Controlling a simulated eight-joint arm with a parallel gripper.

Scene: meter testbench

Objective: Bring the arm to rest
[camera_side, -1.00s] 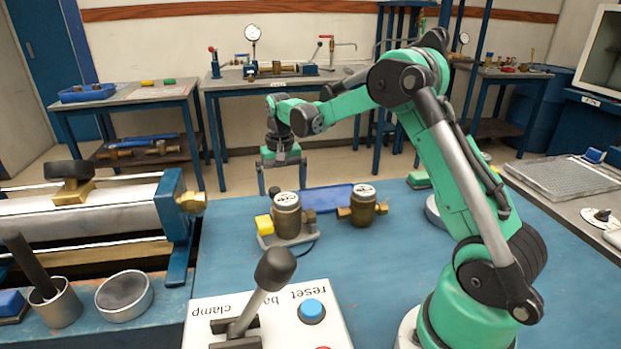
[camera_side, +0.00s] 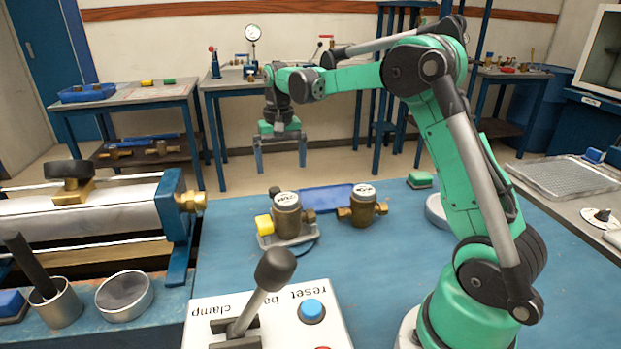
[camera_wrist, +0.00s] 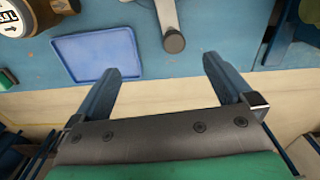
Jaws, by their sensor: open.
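My gripper (camera_side: 281,152) hangs from the raised green arm, pointing down, in the side view. Its two fingers are wide apart with nothing between them. In the side view it appears above and beyond the far edge of the blue bench (camera_side: 365,264). The wrist view shows the same two blue-grey fingers (camera_wrist: 170,85) spread apart, with the bench edge and pale floor below. My arm is bent at the elbow, with the forearm reaching to the left.
Two brass meters stand on the bench, one (camera_side: 287,214) on a grey stand and one (camera_side: 362,205) to its right. A blue tray (camera_side: 325,198) lies behind them. A control box (camera_side: 290,325) with a lever stands in front. A clamp rig (camera_side: 90,220) is at left.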

